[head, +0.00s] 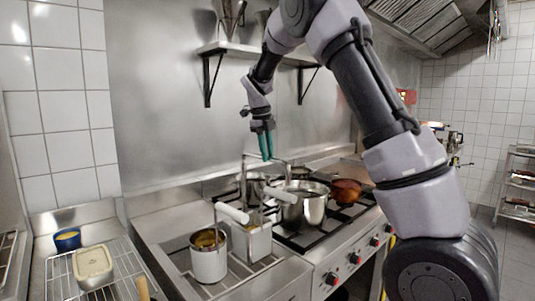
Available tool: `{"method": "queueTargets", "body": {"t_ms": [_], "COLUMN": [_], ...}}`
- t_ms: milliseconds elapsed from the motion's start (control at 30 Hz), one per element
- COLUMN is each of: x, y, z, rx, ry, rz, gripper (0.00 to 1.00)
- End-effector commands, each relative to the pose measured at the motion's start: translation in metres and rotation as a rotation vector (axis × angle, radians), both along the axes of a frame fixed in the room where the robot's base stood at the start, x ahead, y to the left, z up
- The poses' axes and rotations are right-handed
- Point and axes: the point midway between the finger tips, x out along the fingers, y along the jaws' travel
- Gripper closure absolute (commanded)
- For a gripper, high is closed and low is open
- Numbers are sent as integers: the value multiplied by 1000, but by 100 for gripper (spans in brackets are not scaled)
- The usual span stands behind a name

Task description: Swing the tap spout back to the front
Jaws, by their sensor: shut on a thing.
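The tap spout (280,161) is a thin metal tube in the middle of the head view, above the back of the cooker. It runs right from a thin upright (243,178) and bends down at its right end. My gripper (266,157) reaches down from above, its green fingers close together. The fingers are shut on the spout and hide part of it. The tap's base is hidden behind the pots and containers.
A steel pot (304,207) and a copper-coloured pan (347,190) stand on the cooker below the spout. A white pot (208,263) and metal container (251,243) stand in front. A wall shelf (250,49) is above. A blue bowl (67,240) and tub (94,267) sit left.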

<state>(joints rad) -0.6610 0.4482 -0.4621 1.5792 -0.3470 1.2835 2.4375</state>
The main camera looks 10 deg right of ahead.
Motion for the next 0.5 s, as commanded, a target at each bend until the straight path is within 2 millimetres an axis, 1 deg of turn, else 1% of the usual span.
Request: {"method": "queueTargets", "body": {"t_ms": [133, 167, 200, 233, 500], "x": [1, 1, 1, 1, 0], "y": [0, 0, 0, 0, 0], "z": [2, 2, 2, 2, 1], "rx": [0, 1, 0, 0, 0], "ry": [-4, -5, -4, -4, -2], "rz": [2, 2, 2, 2, 1], "gripper": [100, 74, 59, 48, 48]}}
